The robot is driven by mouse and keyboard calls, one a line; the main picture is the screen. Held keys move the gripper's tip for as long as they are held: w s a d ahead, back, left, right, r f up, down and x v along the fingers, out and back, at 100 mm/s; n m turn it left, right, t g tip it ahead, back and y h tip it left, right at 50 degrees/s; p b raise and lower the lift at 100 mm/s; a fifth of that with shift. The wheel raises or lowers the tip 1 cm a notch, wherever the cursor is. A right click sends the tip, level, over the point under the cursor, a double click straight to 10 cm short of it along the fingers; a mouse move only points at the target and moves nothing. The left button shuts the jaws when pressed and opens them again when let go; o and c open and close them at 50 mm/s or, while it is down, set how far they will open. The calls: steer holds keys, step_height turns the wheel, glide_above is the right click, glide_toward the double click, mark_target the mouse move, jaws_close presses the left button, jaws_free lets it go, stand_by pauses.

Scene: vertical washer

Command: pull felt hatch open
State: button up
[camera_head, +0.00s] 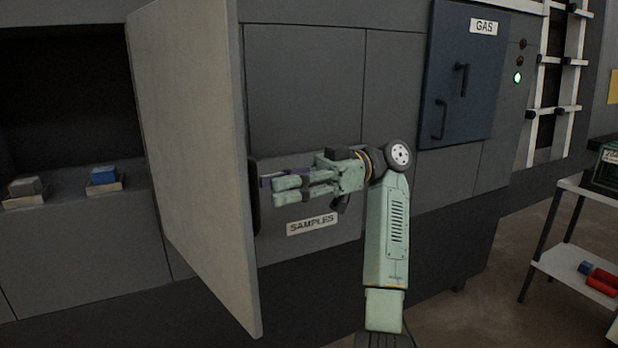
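The felt hatch (195,150) is a large pale grey panel, swung well out from the grey wall. A dark handle (253,195) juts out past the right side of the hatch's free edge. My pale green gripper (287,188) is just right of this handle, its fingers pointing left at it. A purple-blue piece shows beside the fingers. I cannot tell whether the fingers touch or grip the handle.
A grey block (25,187) and a blue block (103,175) sit on small holders at the compartment's floor. A "SAMPLES" label (312,224) is on the wall behind my gripper. A dark blue GAS door (462,75) and a shelf cart (575,268) stand to the right.

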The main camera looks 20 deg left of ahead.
steer(key=v, duration=0.7)
stand_by(0.6)
